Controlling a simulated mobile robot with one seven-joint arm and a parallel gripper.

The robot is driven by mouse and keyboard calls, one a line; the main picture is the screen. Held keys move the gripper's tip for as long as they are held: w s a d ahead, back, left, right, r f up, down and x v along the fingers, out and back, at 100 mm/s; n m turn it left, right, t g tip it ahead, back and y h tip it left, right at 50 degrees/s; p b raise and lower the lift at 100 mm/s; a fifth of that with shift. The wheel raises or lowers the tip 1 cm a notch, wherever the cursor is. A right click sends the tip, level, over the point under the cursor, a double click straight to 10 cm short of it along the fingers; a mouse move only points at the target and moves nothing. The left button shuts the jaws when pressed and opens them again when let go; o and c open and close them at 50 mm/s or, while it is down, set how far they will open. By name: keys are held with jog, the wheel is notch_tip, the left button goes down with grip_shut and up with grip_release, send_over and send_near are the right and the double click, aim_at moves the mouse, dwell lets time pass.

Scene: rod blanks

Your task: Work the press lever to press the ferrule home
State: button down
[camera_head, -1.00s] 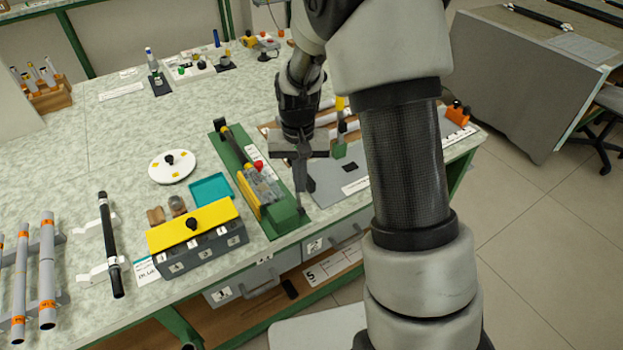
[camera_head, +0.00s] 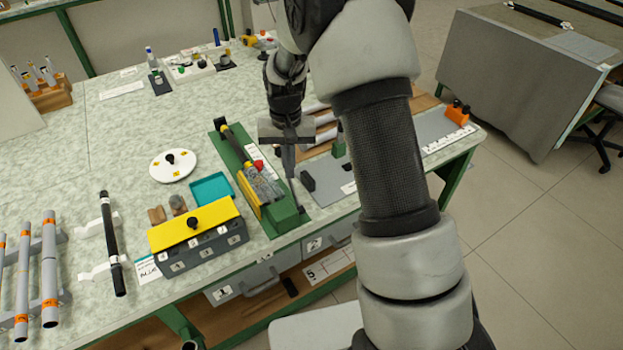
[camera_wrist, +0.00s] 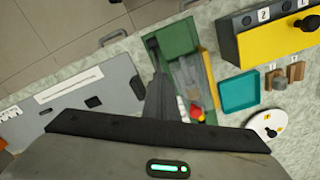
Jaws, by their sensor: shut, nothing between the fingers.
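The press (camera_head: 284,214) sits on a green base near the bench's front edge, with a clear cover, a yellow side strip and a red knob (camera_head: 258,165). A dark bar with a yellow end (camera_head: 234,138), which looks like the lever, runs along its far part. My gripper (camera_head: 290,176) is shut and empty, pointing down over the right side of the press. In the wrist view its fingers (camera_wrist: 153,45) overlap the green base (camera_wrist: 180,38) beside the clear cover (camera_wrist: 188,78); contact is unclear. I cannot make out the ferrule.
A grey box with a yellow lid (camera_head: 195,228) and a teal tray (camera_head: 212,188) stand left of the press. A white disc (camera_head: 172,166) lies farther left. A grey board with a dark block (camera_head: 307,181) lies right. Pipes on racks (camera_head: 48,265) are far left.

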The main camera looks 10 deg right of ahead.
jog(key=shift+s+d+b, duration=0.35)
jog(key=shift+s+d, duration=0.95)
jog(key=shift+s, duration=2.6)
jog(key=shift+s+d+b, duration=0.35)
jog(key=shift+s+d, duration=0.95)
jog(key=shift+s, duration=2.6)
notch_tip(320, 180, up, 8)
jog(key=p, duration=0.6)
jog(key=s+r+n+t+p, duration=0.1)
jog(key=s+r, duration=0.4)
jog(key=r, duration=0.7)
jog(key=s+r+n+t+p, duration=0.1)
jog(key=s+r+t, duration=0.3)
jog(key=r, duration=0.9)
jog(key=shift+s+a+t+p, duration=0.2)
jog(key=shift+s+t+p, duration=0.1)
jog(key=shift+s+p, duration=0.55)
jog(key=shift+s, duration=0.1)
